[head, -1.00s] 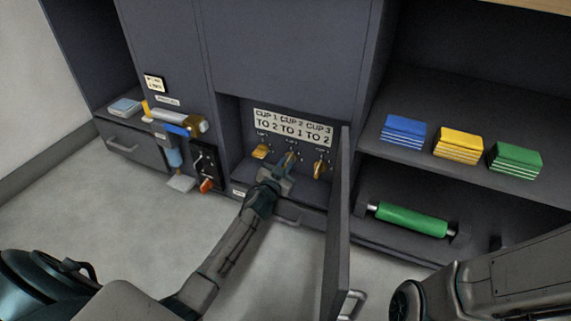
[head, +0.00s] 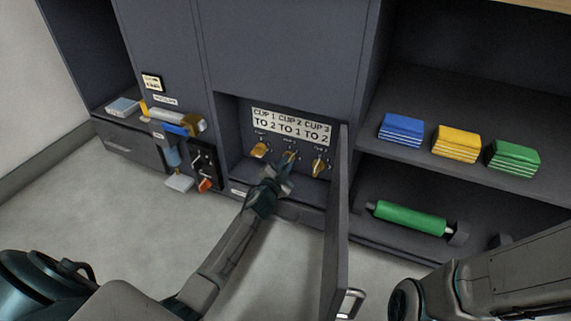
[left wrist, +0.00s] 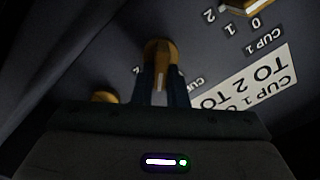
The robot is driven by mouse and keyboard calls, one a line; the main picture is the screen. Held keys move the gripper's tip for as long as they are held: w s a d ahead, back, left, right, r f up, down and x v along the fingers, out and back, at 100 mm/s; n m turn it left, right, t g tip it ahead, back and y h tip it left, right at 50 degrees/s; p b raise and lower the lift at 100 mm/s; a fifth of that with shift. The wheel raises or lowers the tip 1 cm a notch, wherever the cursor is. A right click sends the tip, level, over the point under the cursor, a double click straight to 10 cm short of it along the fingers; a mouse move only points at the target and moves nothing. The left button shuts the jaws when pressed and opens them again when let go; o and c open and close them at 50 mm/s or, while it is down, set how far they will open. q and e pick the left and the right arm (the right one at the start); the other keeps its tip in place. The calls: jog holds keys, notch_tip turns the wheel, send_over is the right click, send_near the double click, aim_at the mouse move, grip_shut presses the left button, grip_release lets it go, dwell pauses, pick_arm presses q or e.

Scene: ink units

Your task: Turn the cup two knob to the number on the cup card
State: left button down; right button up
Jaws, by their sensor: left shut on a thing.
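The cup card (head: 291,126) on the back wall of the open recess reads CUP 1 TO 2, CUP 2 TO 1, CUP 3 TO 2. Three yellow knobs sit below it: the cup one knob (head: 260,150) at left, the cup two knob (head: 290,157) in the middle, the cup three knob (head: 319,166) at right. My left gripper (head: 286,168) is shut on the cup two knob; the left wrist view shows this knob (left wrist: 158,52) between the fingers. Its number marks are hidden or too small to read. My right gripper is out of view.
An open door (head: 337,230) stands just right of the recess. At left are a panel with a red-tipped lever (head: 206,184) and a blue-and-white part. At right, shelves hold blue, yellow and green blocks (head: 459,144) and a green roller (head: 410,219).

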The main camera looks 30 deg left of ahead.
pick_arm(q)
jog(key=c, duration=1.4)
grip_release()
jog(key=shift+c, duration=0.2)
jog(key=s, duration=1)
jog(key=shift+s+d+b, duration=0.35)
jog(key=shift+s+b, duration=0.05)
